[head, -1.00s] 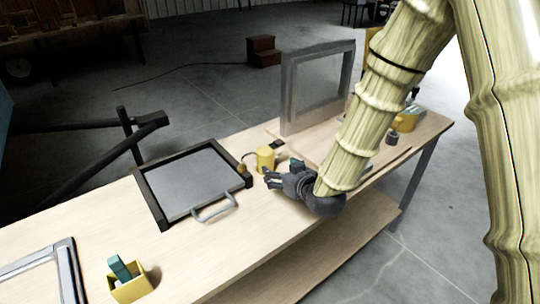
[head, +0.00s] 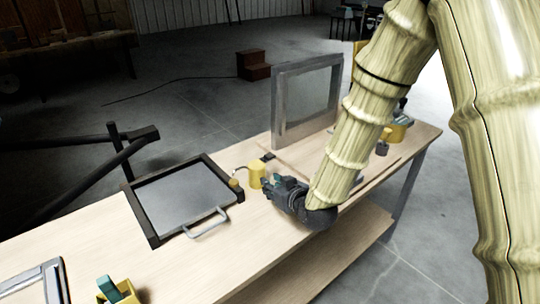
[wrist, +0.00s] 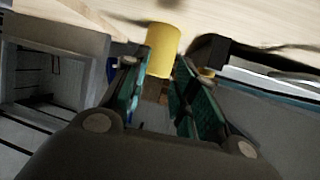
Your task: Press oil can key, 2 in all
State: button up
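The oil can, a small yellow cylinder (head: 256,174) with a thin dark curved piece at its upper left, stands upright on the wooden bench. My gripper (head: 268,187) is low over the bench, just in front and to the right of the can. In the wrist view the can (wrist: 162,46) appears just past the fingertips, between their lines. The fingers of my gripper (wrist: 156,70) are apart with nothing held between them. I cannot tell whether a finger touches the can. No separate key can be made out on it.
A dark-framed grey panel with a handle (head: 182,200) lies left of the can, with a small yellowish knob at its corner. An upright grey frame (head: 307,100) stands behind. A yellow holder (head: 118,292) is front left; another yellow container (head: 400,128) is far right. Bare bench (head: 235,245) lies in front.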

grip_shut()
dwell(1.0)
